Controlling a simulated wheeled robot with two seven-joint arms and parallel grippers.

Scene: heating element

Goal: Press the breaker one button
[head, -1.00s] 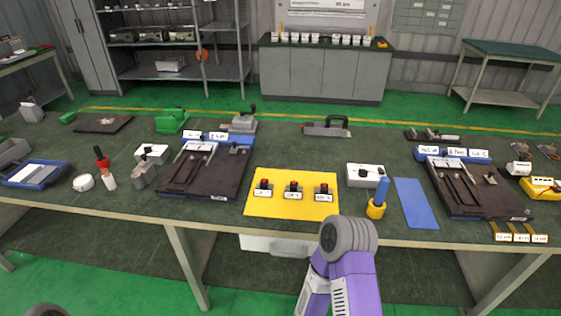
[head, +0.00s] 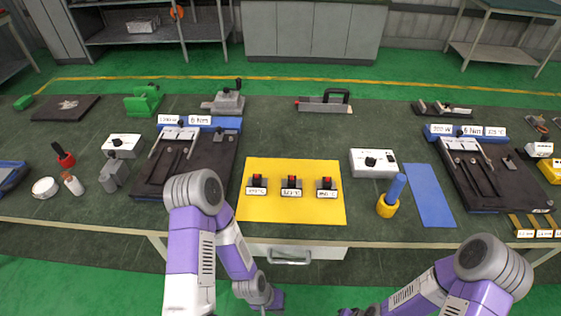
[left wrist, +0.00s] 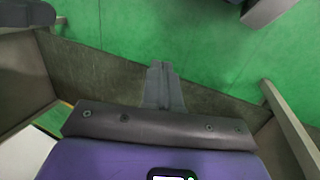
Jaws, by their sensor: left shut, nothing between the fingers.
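Three small boxes with red-topped black buttons stand in a row on a yellow mat (head: 290,212): a left one (head: 257,184), a middle one (head: 291,186) and a right one (head: 326,187). Each has a white label too small to read surely, so I cannot tell which is breaker one. My left gripper (head: 276,299) is low in front of the bench, below its edge and apart from the buttons. In the left wrist view its fingers (left wrist: 161,86) are shut and empty over the floor. My right arm comes in at lower right; its gripper is mostly cut off by the frame bottom.
White knob boxes stand right (head: 374,163) and left (head: 123,145) of the mat. A blue-handled tool in a yellow holder (head: 388,205) and a blue mat (head: 431,195) lie to the right. Dark fixtures flank them. The bench front edge (head: 400,244) lies between my left gripper and the buttons.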

